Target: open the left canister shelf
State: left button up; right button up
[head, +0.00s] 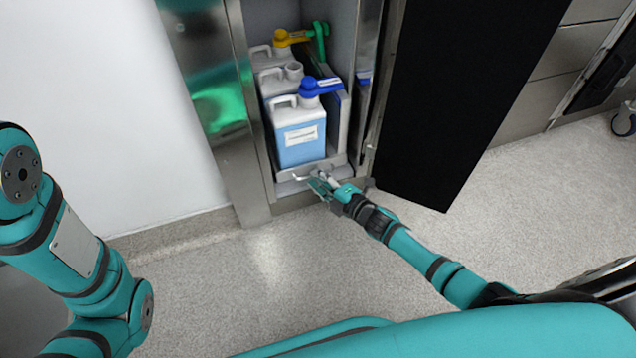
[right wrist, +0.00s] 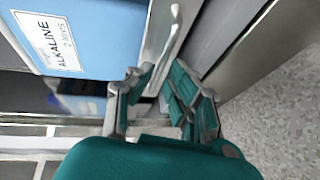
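The canister shelf (head: 338,160) stands low inside an open steel cabinet, with canisters on it. Its front carries a small metal handle (head: 303,179). My right gripper (head: 322,184) is at this handle, at the shelf's lower front edge. In the right wrist view its two fingers (right wrist: 158,82) stand apart, and the handle (right wrist: 172,40) runs down toward the gap between them. I cannot tell whether they touch it. The front canister (head: 300,138) is white with blue liquid and a blue cap; its label reads ALKALINE. My left gripper is out of view; only its arm shows.
A black door panel (head: 460,90) stands open to the right of the cabinet, close above my right arm. A steel post (head: 240,150) and white wall (head: 90,110) are at the left. The speckled floor (head: 250,270) before the cabinet is clear.

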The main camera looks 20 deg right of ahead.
jog(key=shift+w+a, duration=0.1)
jog(key=shift+w, duration=0.2)
grip_shut()
